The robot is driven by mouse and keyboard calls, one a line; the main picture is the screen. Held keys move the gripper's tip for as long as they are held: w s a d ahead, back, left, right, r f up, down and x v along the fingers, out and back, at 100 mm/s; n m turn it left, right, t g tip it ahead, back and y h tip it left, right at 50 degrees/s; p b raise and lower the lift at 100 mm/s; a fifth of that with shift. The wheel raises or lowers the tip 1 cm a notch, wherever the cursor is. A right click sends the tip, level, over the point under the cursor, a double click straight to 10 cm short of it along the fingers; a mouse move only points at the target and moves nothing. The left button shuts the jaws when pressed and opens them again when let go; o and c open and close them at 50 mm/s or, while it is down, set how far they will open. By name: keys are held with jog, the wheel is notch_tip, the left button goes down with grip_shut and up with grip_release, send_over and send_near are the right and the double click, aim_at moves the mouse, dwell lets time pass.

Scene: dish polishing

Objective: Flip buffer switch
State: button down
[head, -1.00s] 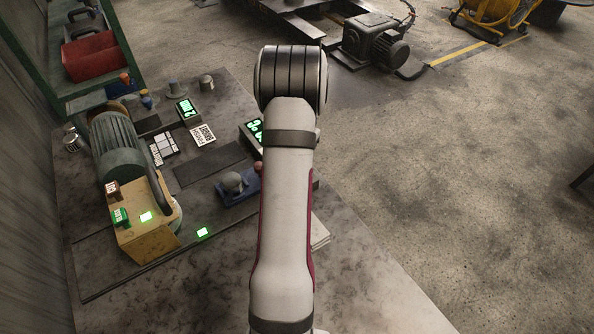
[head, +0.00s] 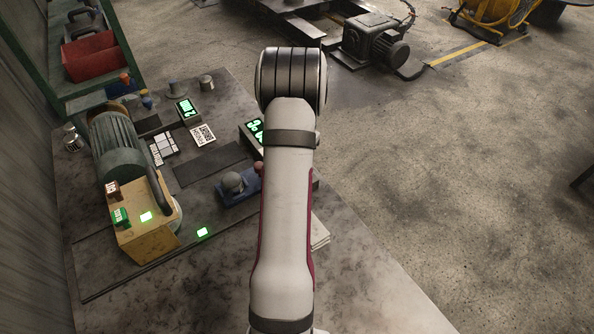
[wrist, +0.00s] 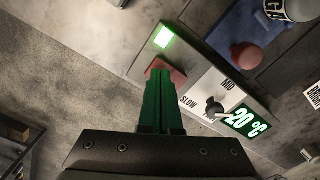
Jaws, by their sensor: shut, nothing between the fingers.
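My gripper (wrist: 163,105) has green fingers, shut and empty, in the wrist view. Its tips are over or against a flat red piece (wrist: 170,70) at the end of a grey control panel (wrist: 205,75). I cannot tell whether they touch it, or whether it is the switch. The panel has a dark knob (wrist: 214,108), SLOW and MID labels and a lit green display (wrist: 246,118). In the head view my arm hides the gripper. A grey-green motor (head: 118,145) stands at left behind a tan box (head: 148,232) with small green and brown labelled blocks on it.
A blue fixture with a grey rounded top (head: 235,185) sits mid-bench and shows in the wrist view (wrist: 275,75). Lit green squares (head: 202,232) (wrist: 163,37) show nearby. A red bin (head: 92,58) stands at far left. The bench front is mostly bare.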

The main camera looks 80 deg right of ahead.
jog(key=shift+r, duration=3.3)
jog(key=w+a+r+n, duration=0.45)
jog(key=w+a, duration=0.35)
jog(key=a, duration=0.4)
jog(key=w+a+r+n, duration=0.3)
jog(key=w+a+r, duration=0.2)
jog(key=w+a, duration=0.5)
jog(key=s+a+r+n+y, duration=0.1)
jog(key=s+a+n, duration=0.1)
jog(key=a, duration=0.7)
jog(key=s+a+n, duration=0.2)
jog(key=a, duration=0.6)
jog(key=s+a+f+n, duration=0.1)
jog(key=s+a+n, duration=0.3)
jog(key=s+a, duration=0.4)
jog(key=shift+a+y, duration=0.35)
jog(key=shift+y, duration=0.05)
jog(key=shift+w, duration=0.1)
